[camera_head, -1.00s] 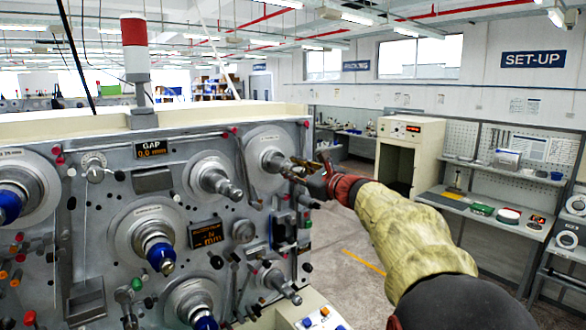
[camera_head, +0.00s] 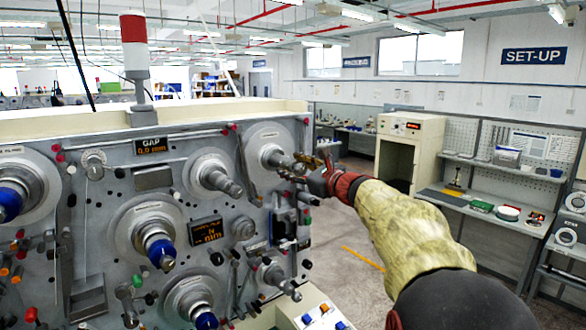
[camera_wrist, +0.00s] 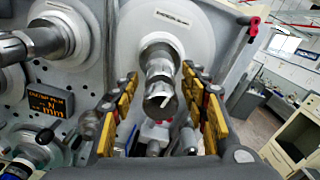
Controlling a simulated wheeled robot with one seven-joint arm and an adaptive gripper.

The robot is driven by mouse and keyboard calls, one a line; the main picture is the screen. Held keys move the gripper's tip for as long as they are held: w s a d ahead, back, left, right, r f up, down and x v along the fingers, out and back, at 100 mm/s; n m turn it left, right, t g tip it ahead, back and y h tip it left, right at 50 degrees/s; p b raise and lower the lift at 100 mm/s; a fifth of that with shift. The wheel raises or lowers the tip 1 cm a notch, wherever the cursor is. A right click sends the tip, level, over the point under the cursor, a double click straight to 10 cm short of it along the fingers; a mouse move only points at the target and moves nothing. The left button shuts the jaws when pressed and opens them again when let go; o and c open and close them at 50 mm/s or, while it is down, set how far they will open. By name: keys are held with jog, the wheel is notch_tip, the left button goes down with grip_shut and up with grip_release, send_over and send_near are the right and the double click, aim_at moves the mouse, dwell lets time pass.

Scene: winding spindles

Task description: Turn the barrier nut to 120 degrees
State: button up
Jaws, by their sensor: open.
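The upper right spindle (camera_head: 268,152) sticks out of a pale round disc on the grey machine face. In the wrist view a metal nut-like end piece (camera_wrist: 160,98) with a pale line on its front face sits on this spindle; I take it for the barrier nut. My gripper (camera_head: 307,164) is at the spindle's outer end in the head view. In the wrist view my gripper (camera_wrist: 161,84) is open, with yellow-padded fingers left and right of the end piece and visible gaps on both sides. The angle of the nut cannot be read.
Other spindles, one with a blue collar (camera_head: 159,247), stick out to the left and below. A GAP display (camera_head: 151,146) reads 0.0 mm. A red knob (camera_wrist: 254,24) sits near the machine's right edge. Open floor (camera_head: 345,235) lies right of the machine.

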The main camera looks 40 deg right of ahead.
jog(key=s, duration=1.2)
jog(key=shift+d, duration=0.2)
dwell(0.4)
